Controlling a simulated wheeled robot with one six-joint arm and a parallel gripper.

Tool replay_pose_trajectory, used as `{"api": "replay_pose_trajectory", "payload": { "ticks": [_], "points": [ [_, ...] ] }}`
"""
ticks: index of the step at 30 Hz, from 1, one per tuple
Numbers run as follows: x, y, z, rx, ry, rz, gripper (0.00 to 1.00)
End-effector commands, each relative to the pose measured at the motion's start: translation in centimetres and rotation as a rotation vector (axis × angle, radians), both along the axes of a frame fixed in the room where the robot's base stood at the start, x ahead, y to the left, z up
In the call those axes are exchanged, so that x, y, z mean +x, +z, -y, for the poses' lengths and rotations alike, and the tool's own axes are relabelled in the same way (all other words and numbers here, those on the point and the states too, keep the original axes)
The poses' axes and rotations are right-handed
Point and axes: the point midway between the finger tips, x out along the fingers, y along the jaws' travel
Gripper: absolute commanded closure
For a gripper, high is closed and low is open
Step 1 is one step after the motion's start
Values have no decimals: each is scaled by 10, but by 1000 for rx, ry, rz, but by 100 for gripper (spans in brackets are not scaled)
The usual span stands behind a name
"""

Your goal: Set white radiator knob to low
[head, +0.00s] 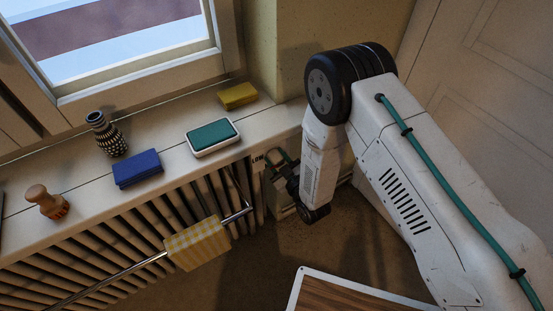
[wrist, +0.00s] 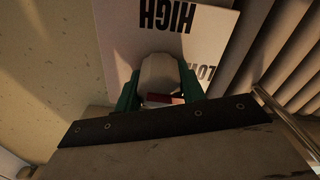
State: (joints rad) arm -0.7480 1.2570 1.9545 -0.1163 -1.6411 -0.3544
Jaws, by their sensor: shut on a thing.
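The white radiator knob (wrist: 160,72) shows in the wrist view between the two green fingertips of my gripper (wrist: 159,84), which is shut on it. A small red part (wrist: 165,98) shows at the knob's near side; I cannot tell the knob's exact setting. Behind the knob is a white label plate (wrist: 115,40) with "HIGH" and a partly covered "LOW", both upside down in this view. In the head view my gripper (head: 278,165) is at the right end of the radiator, beside the plate (head: 257,163); the knob is hidden there.
The ribbed radiator (head: 130,245) has a rail (head: 100,286) with a checked yellow cloth (head: 197,243). A wood-topped table (head: 345,295) is below.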

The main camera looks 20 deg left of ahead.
Motion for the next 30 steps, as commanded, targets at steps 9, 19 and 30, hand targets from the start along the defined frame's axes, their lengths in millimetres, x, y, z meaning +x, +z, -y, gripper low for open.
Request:
{"api": "replay_pose_trajectory", "payload": {
  "ticks": [9, 19, 30],
  "points": [
    [-1, -2, 2, -33, -1, 33, 83],
    [-1, -2, 2, -34, -1, 32, 83],
    [-2, -1, 1, -32, 1, 33, 39]
  ]
}}
